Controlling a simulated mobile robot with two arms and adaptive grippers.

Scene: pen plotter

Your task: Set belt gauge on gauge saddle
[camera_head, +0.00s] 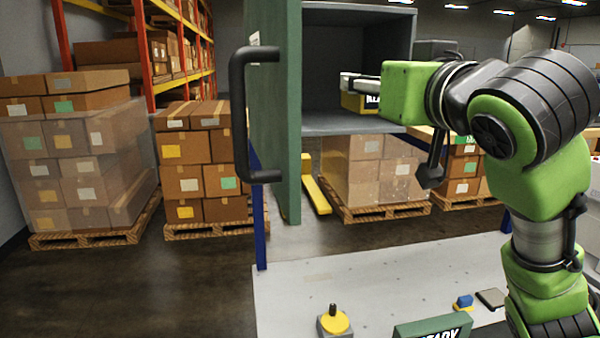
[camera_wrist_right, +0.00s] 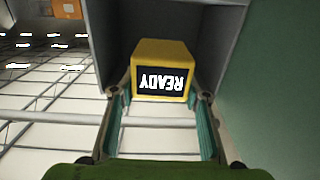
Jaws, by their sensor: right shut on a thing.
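A yellow box (camera_head: 354,103) with a black face reading READY is in the mouth of the open grey cabinet (camera_head: 345,126). It looks like the belt gauge, but I cannot be sure. My right gripper (camera_head: 360,82) reaches in from the right and is shut on it. In the right wrist view the yellow box (camera_wrist_right: 163,58) sits between the two fingertips of my right gripper (camera_wrist_right: 162,95), its lettering upside down. I cannot tell whether it touches the cabinet floor. I cannot pick out the gauge saddle. My left gripper is not in view.
The green cabinet door (camera_head: 277,110) with a black handle (camera_head: 238,115) stands open left of the box.

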